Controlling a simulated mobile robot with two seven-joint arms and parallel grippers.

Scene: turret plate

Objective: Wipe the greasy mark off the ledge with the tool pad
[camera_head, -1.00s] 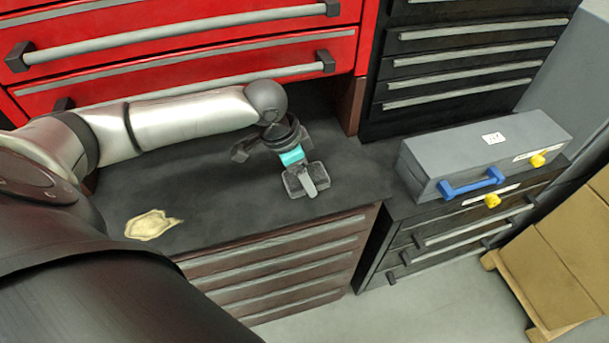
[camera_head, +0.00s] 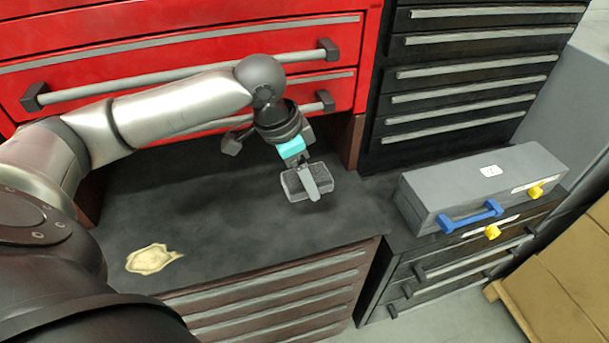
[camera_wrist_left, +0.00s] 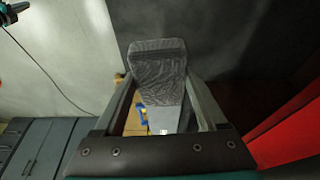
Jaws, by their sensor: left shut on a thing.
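The greasy mark (camera_head: 152,258) is a pale yellow irregular patch on the dark ledge (camera_head: 225,225), near its front left. My left gripper (camera_head: 300,164) is shut on the tool pad (camera_head: 294,184), a grey textured block with a light grey handle piece. The pad appears held above the right part of the ledge, well to the right of the mark and apart from it. The left wrist view shows the grey pad (camera_wrist_left: 157,60) between and beyond my fingers. My right gripper is out of view.
Red drawers (camera_head: 180,60) with bar handles stand behind the ledge, close to my left arm. A grey toolbox (camera_head: 485,185) with a blue handle sits on a dark cabinet to the right. Cardboard boxes (camera_head: 575,270) stand at far right. The ledge between pad and mark is clear.

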